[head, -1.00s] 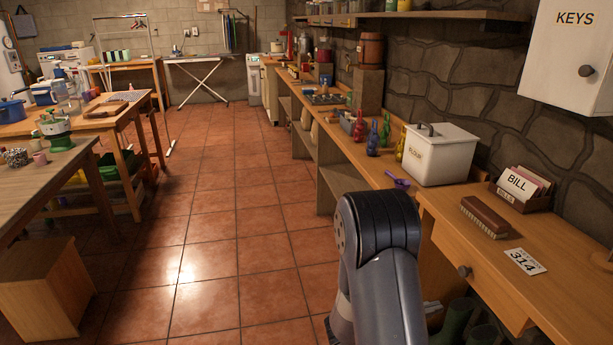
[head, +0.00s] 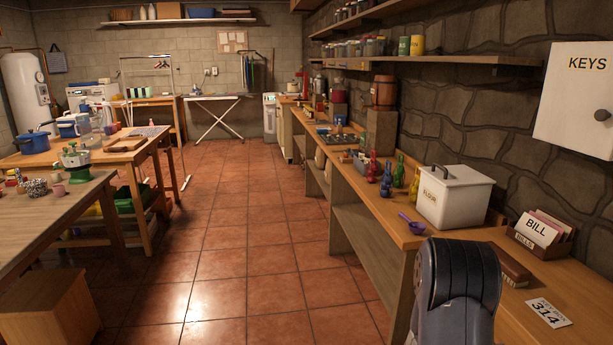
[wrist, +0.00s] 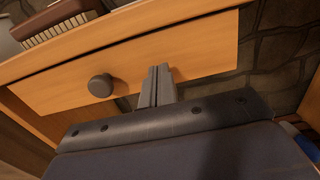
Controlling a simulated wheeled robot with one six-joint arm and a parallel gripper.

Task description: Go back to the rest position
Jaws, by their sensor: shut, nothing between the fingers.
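My gripper (wrist: 159,85) shows in the wrist view with its two grey fingers together and nothing between them. Behind the fingers in that view is the wooden drawer front (wrist: 135,62) with its round dark knob (wrist: 101,85), left of the fingers. I cannot tell the exact gap between the fingers and the drawer. In the head view a dark, rounded link of my arm rises at the lower right, in front of the counter; my gripper is out of that view.
The long counter (head: 405,232) runs along the right wall. It holds a white flour bin (head: 453,200), a purple scoop (head: 411,224), a bills box (head: 541,232) and a brown brush (head: 514,270). Wooden tables (head: 60,205) stand left. The tiled floor (head: 245,240) between is clear.

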